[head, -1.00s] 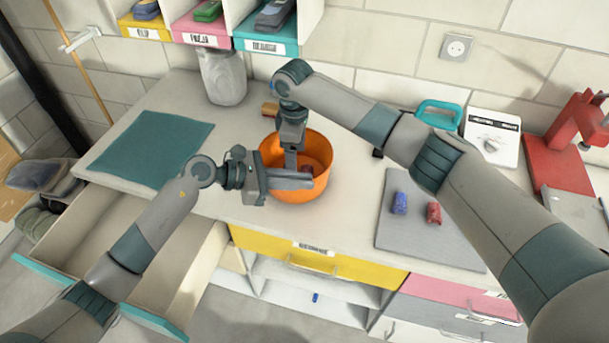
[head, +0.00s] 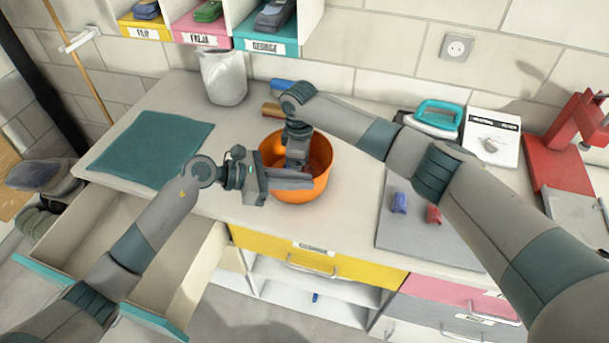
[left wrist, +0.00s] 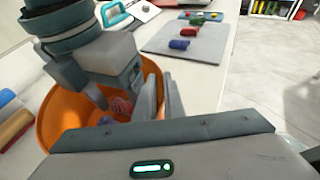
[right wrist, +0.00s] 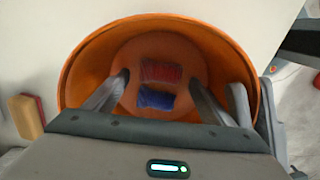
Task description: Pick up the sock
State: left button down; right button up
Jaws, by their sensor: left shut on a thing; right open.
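An orange bowl (head: 318,185) stands on the worktop. Inside it lie a red rolled sock (right wrist: 160,72) and a blue rolled sock (right wrist: 155,99), side by side in the right wrist view. My right gripper (right wrist: 156,92) is open and reaches down into the bowl, its fingers on either side of the two rolls. Whether the fingers touch them I cannot tell. My left gripper (head: 296,181) is shut on the bowl's rim at the near side, also visible in the left wrist view. In the head view the bowl's contents are hidden by my grippers.
Blue (head: 398,203) and red (head: 433,213) rolls lie on a grey mat (head: 425,240) at the right. A teal mat (head: 150,143) lies at the left, above an open drawer (head: 195,270).

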pick_arm(q)
jog(key=shift+f, duration=0.2)
pick_arm(e)
jog(key=shift+c, duration=0.4)
jog(key=c, duration=1.1)
jog(key=shift+o, duration=0.2)
notch_tip(320, 180, up, 10)
pick_arm(q)
jog(key=c, duration=1.8)
grip_release()
jog(key=shift+o, duration=0.2)
jog(key=shift+w, duration=0.1)
pick_arm(e)
jog(key=shift+w, duration=0.1)
pick_arm(q)
jog(key=shift+a+r, duration=0.1)
